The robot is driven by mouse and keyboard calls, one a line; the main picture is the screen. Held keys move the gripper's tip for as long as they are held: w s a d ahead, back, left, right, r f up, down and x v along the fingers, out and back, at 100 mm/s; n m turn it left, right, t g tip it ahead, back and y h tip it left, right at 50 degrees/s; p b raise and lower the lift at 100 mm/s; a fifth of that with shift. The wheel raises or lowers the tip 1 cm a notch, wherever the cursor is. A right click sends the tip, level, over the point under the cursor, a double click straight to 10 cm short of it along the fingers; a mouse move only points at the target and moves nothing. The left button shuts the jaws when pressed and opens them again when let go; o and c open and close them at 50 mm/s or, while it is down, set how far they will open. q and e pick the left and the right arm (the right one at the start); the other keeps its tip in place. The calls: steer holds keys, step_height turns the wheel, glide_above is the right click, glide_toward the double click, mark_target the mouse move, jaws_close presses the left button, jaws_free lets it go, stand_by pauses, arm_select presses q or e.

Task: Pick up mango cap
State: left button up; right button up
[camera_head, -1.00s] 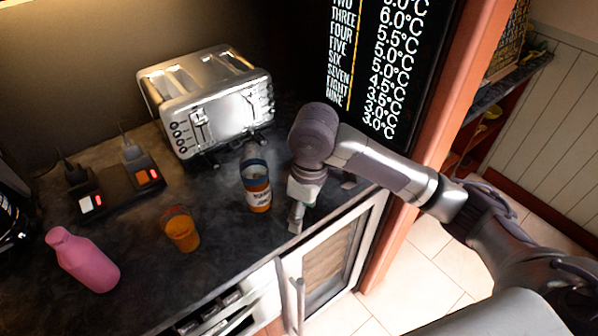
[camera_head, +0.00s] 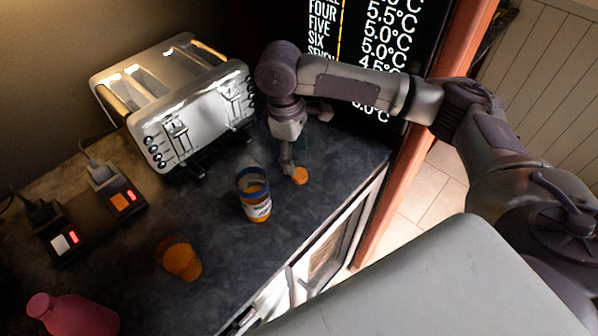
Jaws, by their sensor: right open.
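A small orange cap (camera_head: 301,176), which looks like the mango cap, lies flat on the dark counter. My right gripper (camera_head: 289,166) points down right beside it, at its left and back edge. The gripper is open, and nothing shows between its fingers. I cannot tell whether a finger touches the cap. An open jar (camera_head: 257,207) with orange contents, a white label and a blue band at its rim stands upright just left of the cap. My left gripper is not in view.
A silver toaster (camera_head: 198,115) stands behind and left of my right gripper. An orange cup (camera_head: 181,260), a pink bottle (camera_head: 72,314) and a black power strip (camera_head: 88,219) with plugs are on the left. The counter (camera_head: 335,180) right of the cap is clear up to its front edge.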

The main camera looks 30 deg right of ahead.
mark_target(299, 174)
steer(key=shift+d+f+p, duration=0.2)
steer(key=shift+f+p, duration=0.1)
steer(key=shift+f, duration=0.7)
steer(key=f, duration=0.3)
steer(key=shift+d+f+p, duration=0.25)
steer(key=shift+f+p, duration=0.05)
steer(key=shift+p, duration=0.1)
steer(key=shift+f, duration=0.25)
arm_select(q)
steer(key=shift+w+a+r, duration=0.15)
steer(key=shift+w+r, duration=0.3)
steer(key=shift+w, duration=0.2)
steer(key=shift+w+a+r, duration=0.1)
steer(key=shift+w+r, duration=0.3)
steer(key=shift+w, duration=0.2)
arm_select(e)
steer(key=c, duration=0.8)
